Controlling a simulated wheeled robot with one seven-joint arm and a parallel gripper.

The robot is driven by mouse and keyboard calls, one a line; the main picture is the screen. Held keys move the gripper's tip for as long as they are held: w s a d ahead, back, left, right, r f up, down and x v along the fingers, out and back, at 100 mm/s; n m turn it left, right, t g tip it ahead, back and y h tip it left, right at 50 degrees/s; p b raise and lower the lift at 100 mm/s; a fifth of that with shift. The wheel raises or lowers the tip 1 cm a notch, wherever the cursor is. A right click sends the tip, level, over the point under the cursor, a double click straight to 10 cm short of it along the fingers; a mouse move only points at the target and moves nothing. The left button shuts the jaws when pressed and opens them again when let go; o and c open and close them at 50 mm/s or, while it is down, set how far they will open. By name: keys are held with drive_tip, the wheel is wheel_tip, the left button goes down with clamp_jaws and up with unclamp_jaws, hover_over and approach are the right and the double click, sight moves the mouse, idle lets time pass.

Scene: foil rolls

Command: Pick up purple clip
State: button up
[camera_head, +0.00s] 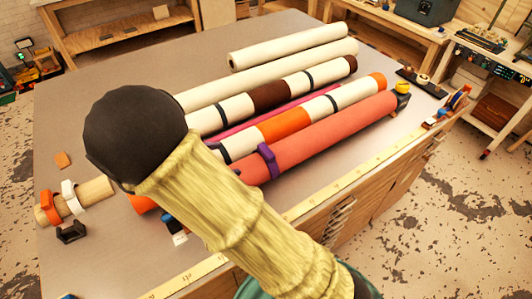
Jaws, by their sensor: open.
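The purple clip (267,160) sits around the coral-red roll (325,135), the roll nearest the table's front edge. It is just right of my yellow arm link, and its top and front show. My arm crosses the picture from the lower right up to a dark round joint at the left. My gripper does not show, so its place relative to the clip cannot be told. The left part of the coral-red roll is hidden behind my arm.
Several cream, brown, orange and pink rolls lie side by side behind the coral-red one. A short tube (97,189) carries an orange clip (48,207) and a white clip (71,196). A yellow measuring strip (318,203) runs along the table's front edge. The table's left back (90,90) is clear.

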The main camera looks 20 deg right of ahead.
drive_tip(key=p, duration=0.2)
approach(264, 151)
drive_tip(key=x, duration=0.4)
drive_tip(key=shift+s, duration=0.15)
drive_tip(key=shift+d, duration=0.15)
drive_tip(key=shift+d+f, duration=0.1)
drive_tip(key=shift+d, duration=0.25)
drive_tip(key=x, duration=0.2)
drive_tip(key=p+x, duration=0.1)
drive_tip(key=x, duration=0.1)
drive_tip(key=shift+w+f, duration=0.2)
drive_tip(key=shift+w, duration=0.15)
drive_tip(key=c, duration=1.1)
wheel_tip(264, 151, up, 10)
drive_tip(key=shift+r+b, duration=0.1)
drive_tip(key=shift+b, duration=0.45)
